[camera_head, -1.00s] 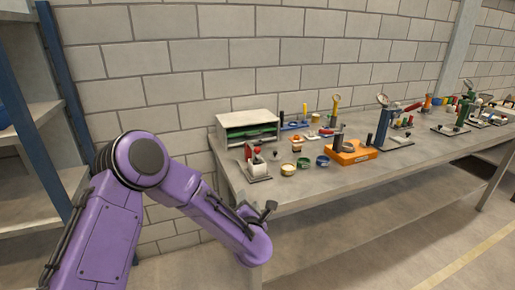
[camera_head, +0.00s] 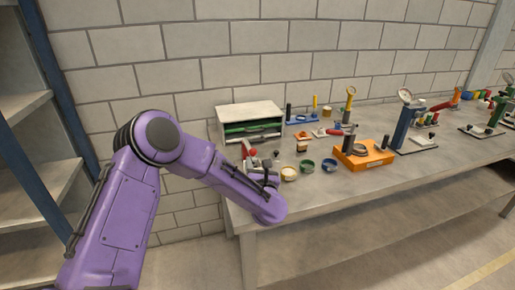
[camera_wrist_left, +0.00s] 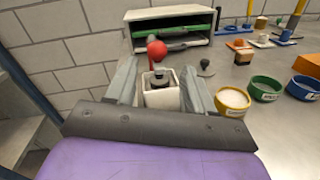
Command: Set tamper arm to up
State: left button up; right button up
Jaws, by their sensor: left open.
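A small tamping device stands near the left end of the bench. In the left wrist view its white square box (camera_wrist_left: 160,92) has a dark round piece in its top, and a lever with a red ball (camera_wrist_left: 156,50) rises behind it. In the head view its red part (camera_head: 249,149) shows beyond my arm, and its lower part is mostly hidden. My left gripper (camera_wrist_left: 160,82) is open, with one finger to each side of the white box. No grip shows. I cannot tell whether a finger touches it. My right gripper is out of view.
A blue-posted stand (camera_head: 402,126) is farther right. The front bench strip is clear.

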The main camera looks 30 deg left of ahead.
aim_at(254, 153)
pick_arm(q)
jog(key=w+a, duration=0.1)
jog(key=w+a+r+p, duration=0.1)
jog(key=a, duration=0.1)
jog(key=shift+w, duration=0.1)
jog(key=x, duration=0.2)
jog(key=f+p+x, duration=0.1)
jog(key=x, duration=0.1)
jog(key=shift+w+d, duration=0.1)
jog(key=shift+w, duration=0.25)
jog(key=shift+s+r, duration=0.15)
jog(key=shift+s, duration=0.05)
jog(key=shift+w, duration=0.1)
grip_shut()
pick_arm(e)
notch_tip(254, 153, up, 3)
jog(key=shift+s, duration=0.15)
